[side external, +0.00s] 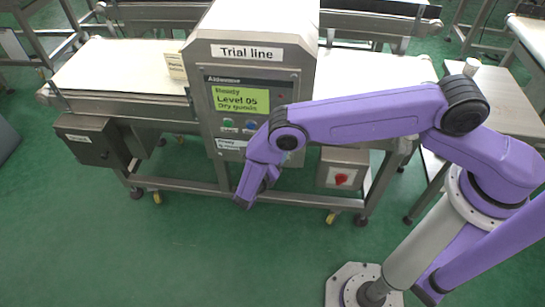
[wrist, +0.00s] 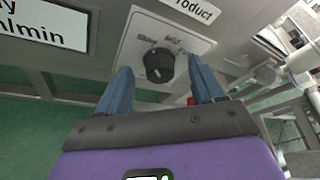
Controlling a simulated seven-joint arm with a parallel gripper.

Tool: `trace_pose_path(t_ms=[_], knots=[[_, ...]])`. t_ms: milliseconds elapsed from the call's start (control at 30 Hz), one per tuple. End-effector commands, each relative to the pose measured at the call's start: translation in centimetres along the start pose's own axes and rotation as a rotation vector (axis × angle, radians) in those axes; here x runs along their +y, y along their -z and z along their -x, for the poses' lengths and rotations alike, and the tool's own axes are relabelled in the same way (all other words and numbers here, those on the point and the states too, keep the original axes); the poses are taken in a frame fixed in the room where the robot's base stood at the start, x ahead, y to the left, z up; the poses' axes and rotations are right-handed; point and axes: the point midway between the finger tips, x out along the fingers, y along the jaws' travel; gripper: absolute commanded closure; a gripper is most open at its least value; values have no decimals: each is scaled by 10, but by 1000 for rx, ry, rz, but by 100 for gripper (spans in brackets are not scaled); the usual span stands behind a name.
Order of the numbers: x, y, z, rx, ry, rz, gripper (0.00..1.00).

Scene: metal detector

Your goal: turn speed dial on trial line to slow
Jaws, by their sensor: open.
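The black speed dial (wrist: 159,66) sits on a pale plate (wrist: 133,48) in the wrist view, with slow, mid and fast labels above it. I cannot tell for certain which label its pointer faces. My gripper (wrist: 161,68) is open, with one blue finger to each side of the dial and nothing held. The fingers appear apart from the dial. In the side view the trial line cabinet (side external: 252,55) carries its name sign (side external: 246,52). My arm's end is low in front of that cabinet and hides the dial there.
A lit green display (side external: 240,99) and several buttons are on the cabinet front. A red knob on a grey box (side external: 341,179) is to the right, below the conveyor (side external: 120,70). A white label (wrist: 42,22) is upper left in the wrist view. Green floor in front is clear.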

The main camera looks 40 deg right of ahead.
Motion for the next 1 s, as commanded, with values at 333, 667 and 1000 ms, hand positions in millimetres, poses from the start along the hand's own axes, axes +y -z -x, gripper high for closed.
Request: trace_pose_path(t_ms=[333, 667, 1000], knots=[[0, 0, 59, -3, -4, 1, 32], [1, 0, 128, -3, -4, 0, 32], [0, 0, 168, -1, -1, 1, 32]])
